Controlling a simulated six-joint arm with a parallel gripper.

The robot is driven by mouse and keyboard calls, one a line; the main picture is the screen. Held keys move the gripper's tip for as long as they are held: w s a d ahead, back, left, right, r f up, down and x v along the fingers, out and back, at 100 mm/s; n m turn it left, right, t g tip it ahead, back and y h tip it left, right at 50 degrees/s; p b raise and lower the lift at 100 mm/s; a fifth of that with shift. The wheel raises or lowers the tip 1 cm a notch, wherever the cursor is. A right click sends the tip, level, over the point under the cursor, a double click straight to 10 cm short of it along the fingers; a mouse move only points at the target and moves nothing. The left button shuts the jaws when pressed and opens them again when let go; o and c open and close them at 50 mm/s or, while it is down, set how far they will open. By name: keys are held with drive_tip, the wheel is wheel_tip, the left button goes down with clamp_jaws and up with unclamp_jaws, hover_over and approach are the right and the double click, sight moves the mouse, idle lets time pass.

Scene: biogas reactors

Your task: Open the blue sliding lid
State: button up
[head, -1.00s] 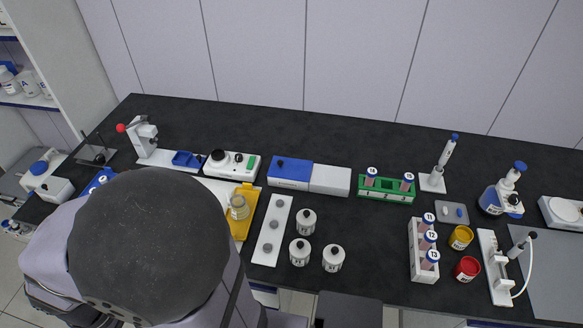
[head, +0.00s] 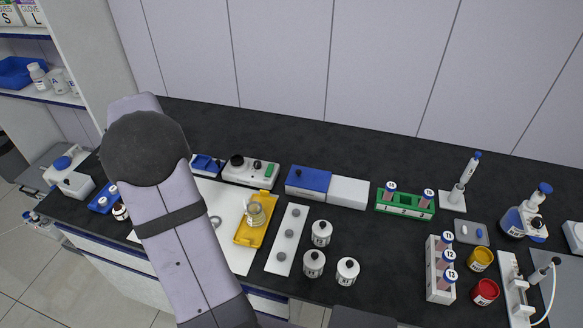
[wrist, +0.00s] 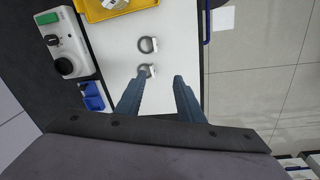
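The blue sliding lid (head: 312,181) covers the left half of a long low box at the back middle of the bench in the head view. A small dark knob (head: 298,172) stands on the lid. The right half of the box is a white section (head: 348,192). My gripper (wrist: 160,78) shows in the wrist view with its two fingers apart and nothing between them. It is over the white board (wrist: 175,40), well left of the lid. My own arm hides the gripper in the head view, and the lid is out of the wrist view.
A white device with a green button (head: 250,171) stands just left of the box. The yellow tray (head: 250,232) holds a glass beaker (head: 255,214). White bottles (head: 321,233) and a green tube rack (head: 405,204) are near the box. Bare bench lies behind the lid.

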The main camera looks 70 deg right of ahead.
drive_tip(key=s+d+f+m, duration=0.1)
drive_tip(key=s+d, duration=0.4)
drive_tip(key=d, duration=0.4)
drive_tip(key=s+d+m, duration=0.1)
drive_tip(key=s+d, duration=0.5)
drive_tip(key=d, duration=0.2)
drive_tip(key=m+g, duration=0.1)
approach(298, 170)
drive_tip(key=f, duration=0.1)
drive_tip(key=shift+h, duration=0.3)
drive_tip(key=shift+s+d+f+p, duration=0.1)
drive_tip(key=shift+f+p, duration=0.3)
drive_tip(key=shift+f, duration=0.8)
drive_tip(key=shift+s+d+f+p, duration=0.15)
drive_tip(key=shift+f+p, duration=0.3)
drive_tip(key=shift+f, duration=0.75)
drive_tip(key=shift+s+d+f+p, duration=0.1)
drive_tip(key=shift+f+p, duration=0.3)
drive_tip(key=shift+f, duration=0.8)
drive_tip(key=shift+c, duration=0.7)
